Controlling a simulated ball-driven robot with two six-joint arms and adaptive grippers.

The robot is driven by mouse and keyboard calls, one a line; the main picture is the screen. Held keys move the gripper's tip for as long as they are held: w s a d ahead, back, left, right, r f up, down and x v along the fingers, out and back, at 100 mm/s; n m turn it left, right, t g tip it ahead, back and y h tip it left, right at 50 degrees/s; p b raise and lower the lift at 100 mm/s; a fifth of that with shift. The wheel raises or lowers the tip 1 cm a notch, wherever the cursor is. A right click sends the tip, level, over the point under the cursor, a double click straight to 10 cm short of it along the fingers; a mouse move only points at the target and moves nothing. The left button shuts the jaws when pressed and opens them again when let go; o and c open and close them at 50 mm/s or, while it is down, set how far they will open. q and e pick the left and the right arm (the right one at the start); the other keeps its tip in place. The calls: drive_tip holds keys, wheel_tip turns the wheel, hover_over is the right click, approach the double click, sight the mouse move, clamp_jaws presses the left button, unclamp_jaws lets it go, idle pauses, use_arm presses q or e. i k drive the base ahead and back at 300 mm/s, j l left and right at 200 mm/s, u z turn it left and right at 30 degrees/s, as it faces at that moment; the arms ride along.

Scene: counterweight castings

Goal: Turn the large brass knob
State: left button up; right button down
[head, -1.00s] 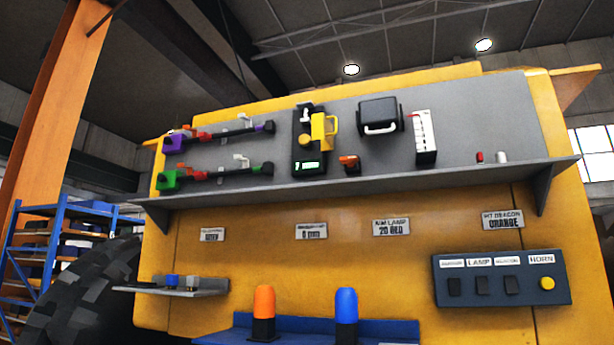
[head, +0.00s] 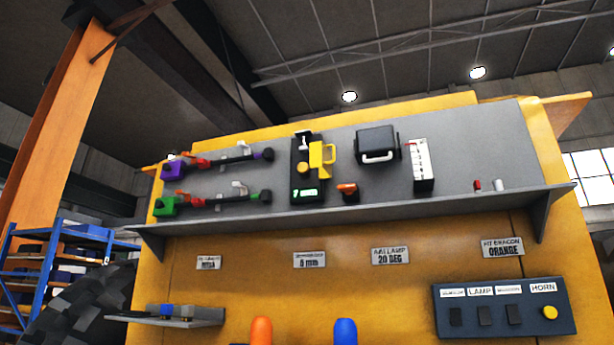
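A round gold-coloured knob (head: 303,168), which looks like the large brass knob, sits on the front of a dark upright device (head: 297,150) on the grey panel. A yellow handle-shaped part (head: 320,156) stands just to its right. A lit green display (head: 305,193) is below it. The knob is small in view, and I cannot tell how far it is turned. Neither of my grippers is in view, and nothing touches the knob.
A grey shelf ledge (head: 370,208) runs under the panel. Purple-ended (head: 172,170) and green-ended (head: 167,206) tools are left of the device; a black lamp (head: 377,142) is right. A switch box (head: 504,308) with a yellow button is lower right. Orange (head: 261,330) and blue (head: 345,331) beacons stand below.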

sight(303, 168)
drive_tip(key=i+j, duration=0.1)
drive_tip(key=j, duration=0.25)
drive_tip(key=i+j, duration=0.1)
drive_tip(key=j, duration=0.25)
drive_tip(key=i+j, duration=0.1)
drive_tip(key=j, duration=0.25)
drive_tip(key=i+j, duration=0.1)
drive_tip(key=j, duration=0.2)
